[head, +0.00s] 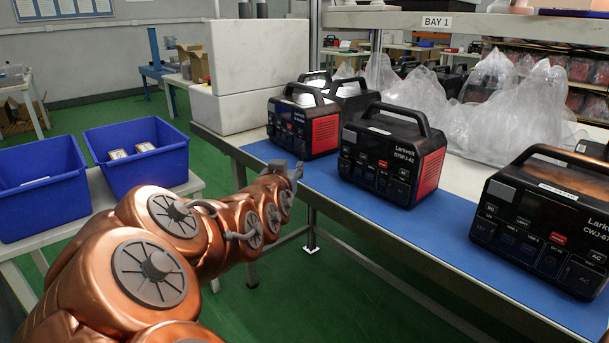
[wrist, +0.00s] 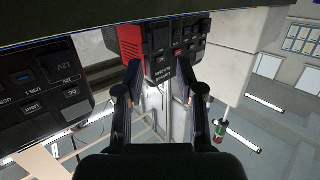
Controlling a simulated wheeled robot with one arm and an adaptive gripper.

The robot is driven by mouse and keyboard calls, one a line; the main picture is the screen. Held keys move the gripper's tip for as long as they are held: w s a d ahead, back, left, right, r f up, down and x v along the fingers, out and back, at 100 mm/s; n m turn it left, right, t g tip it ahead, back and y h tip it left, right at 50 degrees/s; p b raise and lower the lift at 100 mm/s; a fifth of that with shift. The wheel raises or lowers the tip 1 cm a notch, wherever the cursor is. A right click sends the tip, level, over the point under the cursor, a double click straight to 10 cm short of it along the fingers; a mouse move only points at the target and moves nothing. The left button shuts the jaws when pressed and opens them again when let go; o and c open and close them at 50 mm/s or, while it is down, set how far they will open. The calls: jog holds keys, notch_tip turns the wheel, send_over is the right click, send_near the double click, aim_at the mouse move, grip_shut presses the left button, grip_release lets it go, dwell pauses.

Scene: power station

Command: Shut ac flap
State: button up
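Several black power stations with carry handles stand on the bench. The left one (head: 304,124) and the middle one (head: 391,158) have red sides; the right one (head: 545,220) is closest. AC-marked panels show at the lower right of the right station (head: 583,276); I cannot tell whether any flap is open. My gripper (head: 296,174) is just off the bench's front edge, below the left station. In the wrist view my gripper (wrist: 160,76) has its fingers apart with nothing held. That view is upside down; the red-sided station (wrist: 166,45) lies beyond the fingers, another station (wrist: 45,92) at left.
A blue mat (head: 437,228) covers the bench front. Clear plastic wrap (head: 505,115) lies behind the stations, and white blocks (head: 250,70) stand at the bench's left end. Two blue bins (head: 145,170) sit on a side table. A shelf marked BAY 1 (head: 437,22) runs above.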

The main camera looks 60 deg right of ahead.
aim_at(304, 152)
jog(key=shift+h, duration=0.9)
jog(key=d+p, duration=0.1)
jog(key=d, duration=0.1)
jog(key=d+r+p, duration=0.1)
jog(key=d, duration=0.2)
jog(key=p+x, duration=0.2)
jog(key=p, duration=0.2)
jog(key=shift+d+f, duration=0.1)
jog(key=shift+p+x, duration=0.65)
jog(key=shift+x, duration=0.6)
jog(key=shift+f, duration=0.15)
jog(key=shift+c, duration=0.3)
